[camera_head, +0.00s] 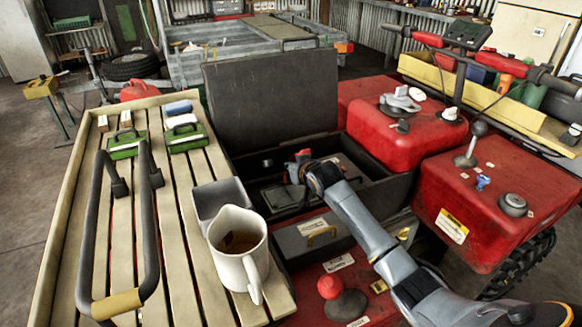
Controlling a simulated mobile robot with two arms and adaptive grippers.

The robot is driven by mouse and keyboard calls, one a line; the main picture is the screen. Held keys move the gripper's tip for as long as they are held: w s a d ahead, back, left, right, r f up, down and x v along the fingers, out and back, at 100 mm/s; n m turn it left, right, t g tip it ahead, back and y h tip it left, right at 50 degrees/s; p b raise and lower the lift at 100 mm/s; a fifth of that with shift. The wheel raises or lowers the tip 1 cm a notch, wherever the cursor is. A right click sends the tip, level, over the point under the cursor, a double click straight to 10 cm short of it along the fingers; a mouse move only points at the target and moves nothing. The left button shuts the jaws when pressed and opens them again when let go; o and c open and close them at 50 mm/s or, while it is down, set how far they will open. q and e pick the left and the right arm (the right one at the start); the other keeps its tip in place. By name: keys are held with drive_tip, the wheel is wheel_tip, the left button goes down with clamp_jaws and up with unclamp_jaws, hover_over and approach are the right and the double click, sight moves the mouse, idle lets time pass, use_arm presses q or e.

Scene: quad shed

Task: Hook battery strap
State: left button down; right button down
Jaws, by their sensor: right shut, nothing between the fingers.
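The open black box (385,190) on the red quad has its dark lid (270,100) standing upright behind it. Inside is a dark block, likely the battery (345,167), mostly hidden by the box and my arm. My right arm comes in from the lower right and ends over the box. My right gripper (294,168) is shut and empty at the block's left side. A small red part shows beside the gripper. I cannot make out the strap or its hook. My left gripper is not in view.
A grey lidded case (312,238) and a red knob (330,286) sit in front of the box.

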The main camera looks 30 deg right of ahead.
drive_tip(key=shift+s+f+p, duration=0.1)
drive_tip(key=shift+s+p, duration=0.2)
drive_tip(key=shift+p, duration=0.1)
drive_tip(key=shift+s+a+f+p, duration=0.1)
drive_tip(key=shift+s+f+p, duration=0.85)
drive_tip(key=shift+s+f, duration=0.25)
drive_tip(key=shift+r, duration=0.1)
